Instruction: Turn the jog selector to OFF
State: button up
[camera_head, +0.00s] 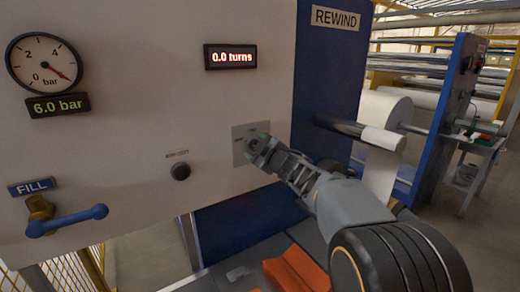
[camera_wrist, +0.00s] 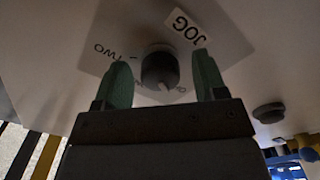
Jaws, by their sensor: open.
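The jog selector, a dark round knob (camera_wrist: 160,69), sits on a grey plate (camera_wrist: 218,45) on the pale panel. In the wrist view a JOG label (camera_wrist: 186,28) appears upside down near it, with small position lettering at its sides that I cannot read surely. A small pale mark on the knob points toward the lower right of that view. My gripper (camera_wrist: 162,65) is open, one green finger on each side of the knob, with visible gaps. In the head view my gripper (camera_head: 258,146) covers most of the knob and part of the plate (camera_head: 238,131).
A black push button (camera_head: 180,172) protrudes left of the plate. Further left are a blue-handled FILL valve (camera_head: 68,220) and a pressure gauge (camera_head: 44,63). A display (camera_head: 230,57) reads 0.0 turns. Film rollers (camera_head: 380,112) stand to the right beyond a blue frame.

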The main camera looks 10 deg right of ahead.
jog(key=v, duration=1.3)
jog(key=shift+s+b, duration=0.35)
jog(key=shift+b, duration=0.05)
jog(key=shift+d, duration=0.1)
